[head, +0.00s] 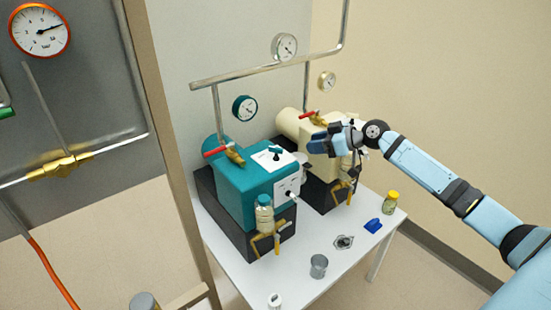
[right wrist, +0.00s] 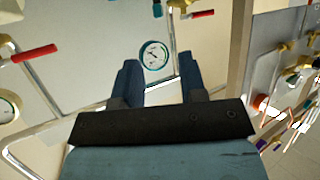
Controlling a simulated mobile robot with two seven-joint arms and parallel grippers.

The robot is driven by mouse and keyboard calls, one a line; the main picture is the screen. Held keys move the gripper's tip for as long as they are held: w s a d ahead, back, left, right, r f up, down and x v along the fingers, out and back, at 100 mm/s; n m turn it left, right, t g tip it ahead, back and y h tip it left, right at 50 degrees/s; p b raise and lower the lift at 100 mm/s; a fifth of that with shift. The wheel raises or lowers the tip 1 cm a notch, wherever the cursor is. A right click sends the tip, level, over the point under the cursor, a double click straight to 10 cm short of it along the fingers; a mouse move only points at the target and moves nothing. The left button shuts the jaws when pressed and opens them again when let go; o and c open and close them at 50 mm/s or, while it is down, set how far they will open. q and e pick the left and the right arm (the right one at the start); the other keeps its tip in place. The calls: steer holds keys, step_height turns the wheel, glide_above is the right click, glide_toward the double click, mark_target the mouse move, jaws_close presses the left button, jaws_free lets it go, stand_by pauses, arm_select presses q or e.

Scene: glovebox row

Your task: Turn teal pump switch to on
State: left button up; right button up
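The teal pump (head: 240,190) stands on a black base on the white table in the head view. On its top is a white plate with a dark switch knob (head: 276,153); its setting is too small to read. Its front has a white panel (head: 287,189) with small fittings. My right gripper (head: 316,141) is up and to the right of the teal pump, in front of the cream pump, pointing left. In the right wrist view the right gripper (right wrist: 158,64) has its fingers apart with nothing between them. The pump switch is not visible there. My left gripper is not in view.
The cream pump (head: 296,124) stands right behind the teal one. Red-handled valves (head: 215,152), glass jars (head: 264,214) and a teal-rimmed gauge (head: 245,108) surround the teal pump. A grey cup (head: 319,266), blue object (head: 373,226) and yellow-lidded jar (head: 390,202) sit on the table (head: 250,285).

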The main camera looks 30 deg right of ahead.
mark_target(273, 147)
steer(key=x, duration=0.9)
steer(key=p+x, duration=0.1)
steer(key=x, duration=0.3)
steer(key=shift+w+a+r, duration=0.2)
steer(key=shift+w+a, duration=0.05)
steer(key=shift+w, duration=0.05)
jaws_close()
